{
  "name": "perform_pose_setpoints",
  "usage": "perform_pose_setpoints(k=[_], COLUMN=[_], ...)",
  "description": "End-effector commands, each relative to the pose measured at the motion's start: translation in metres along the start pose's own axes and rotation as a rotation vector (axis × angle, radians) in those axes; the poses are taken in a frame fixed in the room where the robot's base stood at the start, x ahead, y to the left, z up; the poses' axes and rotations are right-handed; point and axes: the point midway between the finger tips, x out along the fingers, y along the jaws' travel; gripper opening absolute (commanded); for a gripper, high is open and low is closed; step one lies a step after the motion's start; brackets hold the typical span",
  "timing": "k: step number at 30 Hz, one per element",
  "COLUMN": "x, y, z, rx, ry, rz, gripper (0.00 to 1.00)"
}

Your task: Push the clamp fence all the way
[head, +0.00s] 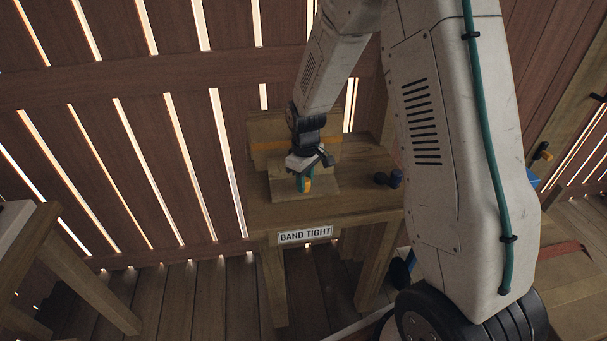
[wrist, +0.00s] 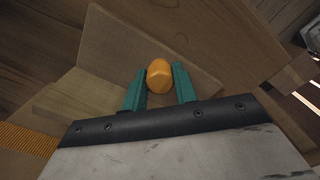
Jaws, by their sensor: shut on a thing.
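The clamp fence appears to be the pale wooden board (head: 326,185) on the small wooden bench; it also shows as a flat board (wrist: 165,45) in the wrist view. An orange rounded knob (wrist: 159,76) sits in front of that board. My gripper (head: 304,184) reaches down over the bench. In the wrist view its teal fingers (wrist: 159,88) stand on either side of the knob and are shut on it. How the knob joins the board is hidden.
The bench (head: 365,165) carries a "BAND TIGHT" sign (head: 305,235) on its front. An orange-yellow band (head: 268,146) runs along its back, also at lower left in the wrist view (wrist: 30,138). A dark knob (head: 388,179) stands at its right. A slatted wall is close behind.

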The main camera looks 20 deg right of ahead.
Motion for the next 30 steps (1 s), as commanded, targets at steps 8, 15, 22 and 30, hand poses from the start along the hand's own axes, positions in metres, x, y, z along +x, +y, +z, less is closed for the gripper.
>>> perform_pose_setpoints(k=[8,15,22,30], x=[0.000,0.000,-0.019,-0.064], y=[0.001,0.001,0.001,0.002], z=[-0.001,-0.001,-0.002,-0.002], rx=[0.001,0.001,0.000,0.001], ry=[0.002,0.002,0.005,0.005], rz=[0.001,0.001,0.003,0.003], gripper=[0.48,0.50,0.50,0.50])
